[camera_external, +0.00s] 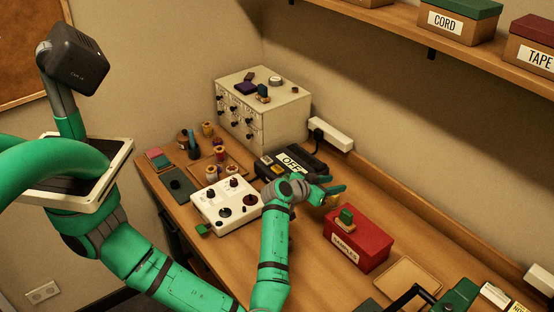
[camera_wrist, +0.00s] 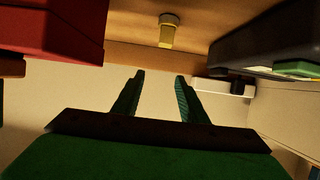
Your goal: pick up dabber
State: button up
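I cannot tell for certain which thing is the dabber. A bit of yellow (camera_external: 332,201) shows beside my gripper in the external view and seems to be the same piece. My gripper (camera_wrist: 160,76) is open, with nothing between its fingers. In the external view my gripper (camera_external: 334,189) is low over the table, between the black device and the red box, pointing toward the wall.
The red box (camera_external: 357,245), with a green-topped block (camera_external: 345,218) on it, stands close on one side. The black device labelled OFF (camera_external: 291,162) is on the other. A white panel with knobs (camera_external: 226,205) lies left of my arm. A power strip (camera_external: 331,134) runs along the wall.

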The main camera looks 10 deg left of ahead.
aim_at(333, 197)
notch_tip(333, 197, down, 4)
jog(key=shift+r, duration=0.25)
notch_tip(333, 197, down, 3)
jog(key=shift+r, duration=0.2)
jog(key=shift+x, duration=1.15)
jog(key=shift+w+d+f, duration=0.1)
jog(key=shift+w+d, duration=0.05)
jog(key=shift+w, duration=0.15)
grip_shut()
